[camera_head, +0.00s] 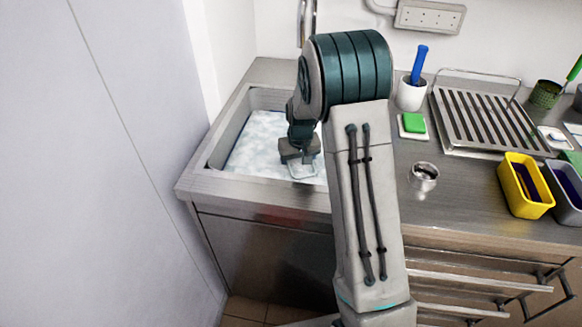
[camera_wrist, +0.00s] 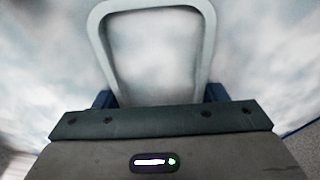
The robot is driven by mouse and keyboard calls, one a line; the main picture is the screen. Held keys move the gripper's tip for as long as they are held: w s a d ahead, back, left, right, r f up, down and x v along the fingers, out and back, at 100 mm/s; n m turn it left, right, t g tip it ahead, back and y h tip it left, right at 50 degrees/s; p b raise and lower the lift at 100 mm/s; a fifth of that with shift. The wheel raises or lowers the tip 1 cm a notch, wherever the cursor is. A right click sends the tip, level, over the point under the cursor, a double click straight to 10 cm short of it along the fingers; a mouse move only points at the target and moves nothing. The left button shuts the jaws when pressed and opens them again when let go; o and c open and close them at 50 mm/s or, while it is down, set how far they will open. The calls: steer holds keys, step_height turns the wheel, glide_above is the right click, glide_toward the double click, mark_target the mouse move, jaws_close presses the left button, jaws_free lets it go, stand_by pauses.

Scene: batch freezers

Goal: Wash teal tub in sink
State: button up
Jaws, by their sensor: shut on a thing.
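The sink (camera_head: 231,127) is at the left of the steel counter, filled with white, foamy water (camera_head: 258,140). My gripper (camera_head: 302,160) is low inside the sink, pointing down, shut on the teal tub (camera_head: 303,174). Only a pale greyish-teal rim of the tub shows at the foam surface; its body and contents are hidden. In the wrist view the tub's rim (camera_wrist: 152,6) forms a rounded frame running back to my gripper (camera_wrist: 160,96), with foam seen through it. Blue finger parts show at both sides; the exact contact is hidden behind the gripper body.
A tap (camera_head: 303,22) stands behind the sink. To the right are a green sponge (camera_head: 413,122), a white cup (camera_head: 411,94) with a blue-handled tool, a drying rack (camera_head: 490,115), a small metal cup (camera_head: 424,172) and a yellow tub (camera_head: 524,186). A wall closes the left side.

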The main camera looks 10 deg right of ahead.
steer(key=shift+a, duration=2.05)
steer(key=shift+d, duration=2.05)
step_height(320, 180, up, 18)
steer(key=p, duration=1)
steer(key=shift+f+p, duration=0.2)
steer(key=shift+p, duration=0.15)
step_height(320, 180, up, 3)
steer(key=shift+p, duration=0.95)
